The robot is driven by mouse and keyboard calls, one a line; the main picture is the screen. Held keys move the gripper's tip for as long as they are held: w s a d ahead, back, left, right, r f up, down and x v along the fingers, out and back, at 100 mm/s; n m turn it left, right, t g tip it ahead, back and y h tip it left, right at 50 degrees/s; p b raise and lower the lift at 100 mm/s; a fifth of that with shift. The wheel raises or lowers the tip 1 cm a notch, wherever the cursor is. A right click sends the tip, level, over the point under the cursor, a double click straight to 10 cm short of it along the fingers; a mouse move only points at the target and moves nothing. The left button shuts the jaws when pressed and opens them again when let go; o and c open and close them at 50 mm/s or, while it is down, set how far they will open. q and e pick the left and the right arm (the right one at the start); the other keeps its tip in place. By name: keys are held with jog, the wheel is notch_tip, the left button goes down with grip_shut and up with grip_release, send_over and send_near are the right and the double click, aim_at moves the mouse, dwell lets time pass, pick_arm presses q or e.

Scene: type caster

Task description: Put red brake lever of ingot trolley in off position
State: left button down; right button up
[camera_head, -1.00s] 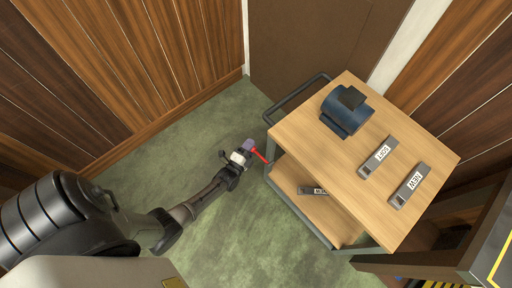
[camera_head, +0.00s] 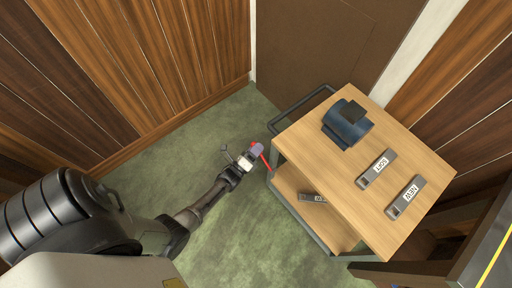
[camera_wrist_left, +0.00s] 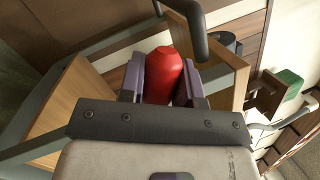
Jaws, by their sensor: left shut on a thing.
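The ingot trolley (camera_head: 408,221) is a wooden two-shelf cart with a grey frame and a dark push handle. Its red brake lever (camera_head: 263,156) sticks out at the trolley's left side, near the handle end. My left gripper (camera_head: 257,150) is at the lever's end. In the left wrist view the lever's red rounded end (camera_wrist_left: 162,75) sits between the two purple-grey fingers, and the gripper (camera_wrist_left: 163,82) is shut on it. The lever's lower part is hidden in the wrist view. My right gripper is not in view.
On the trolley top stand a dark blue cylindrical object (camera_head: 346,122) and two grey ingots, labelled SOFT (camera_head: 376,169) and NEW (camera_head: 405,197). Another ingot (camera_head: 313,198) lies on the lower shelf. Wood-panelled walls enclose the corner; green floor (camera_head: 240,235) is free left of the trolley.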

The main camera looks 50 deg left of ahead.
pick_arm(q)
jog(key=shift+w+r, duration=0.1)
jog(key=shift+r, duration=0.25)
jog(key=c, duration=1)
grip_release()
jog(key=shift+c, duration=0.2)
jog(key=shift+o, duration=1.2)
jog(key=shift+f, duration=0.15)
jog(key=p+v, duration=0.2)
jog(key=v, duration=1.2)
jog(key=shift+w+a, duration=0.1)
